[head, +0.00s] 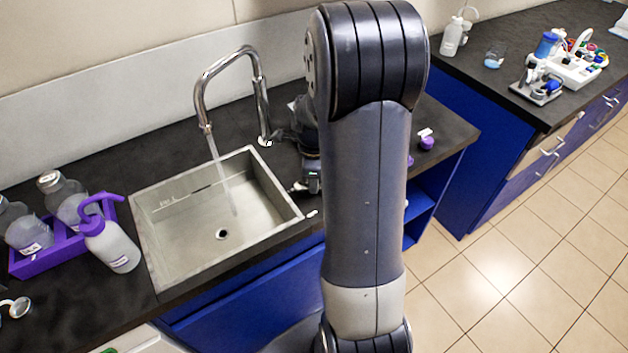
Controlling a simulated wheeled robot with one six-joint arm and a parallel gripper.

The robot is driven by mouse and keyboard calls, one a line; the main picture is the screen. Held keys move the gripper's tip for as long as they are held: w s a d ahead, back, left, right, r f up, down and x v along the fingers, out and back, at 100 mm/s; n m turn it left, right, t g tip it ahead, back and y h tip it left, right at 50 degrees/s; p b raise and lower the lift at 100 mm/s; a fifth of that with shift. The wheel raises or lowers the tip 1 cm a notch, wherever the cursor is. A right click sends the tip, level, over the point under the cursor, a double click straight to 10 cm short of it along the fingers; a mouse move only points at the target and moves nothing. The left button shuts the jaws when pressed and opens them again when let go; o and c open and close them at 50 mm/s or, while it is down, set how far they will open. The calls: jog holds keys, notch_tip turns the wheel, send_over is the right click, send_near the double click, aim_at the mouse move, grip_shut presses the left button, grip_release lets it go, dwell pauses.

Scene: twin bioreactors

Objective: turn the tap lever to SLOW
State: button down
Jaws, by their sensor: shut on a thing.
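The chrome tap (262,100) stands behind the sink, its spout arched over the basin. A stream of water (222,172) runs from the spout into the sink. My gripper (279,136) is small and dark at the right of the tap's base, partly hidden by my own arm. It is shut at the place of the tap lever. The lever itself is too small and covered to make out, and its setting cannot be read.
The grey sink (160,245) is set in the black counter (110,160). A purple rack (40,262) with bottles and a purple-topped wash bottle (112,245) stand left of it. A small purple-and-white item (426,140) is on the right. Tiled floor (500,280) is clear.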

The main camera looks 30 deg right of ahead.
dwell(0.4)
jog(key=c, duration=1.3)
grip_release()
jog(key=shift+r, duration=0.1)
notch_tip(320, 180, up, 11)
jog(key=shift+f, duration=0.2)
notch_tip(320, 180, down, 11)
jog(key=shift+r, duration=0.1)
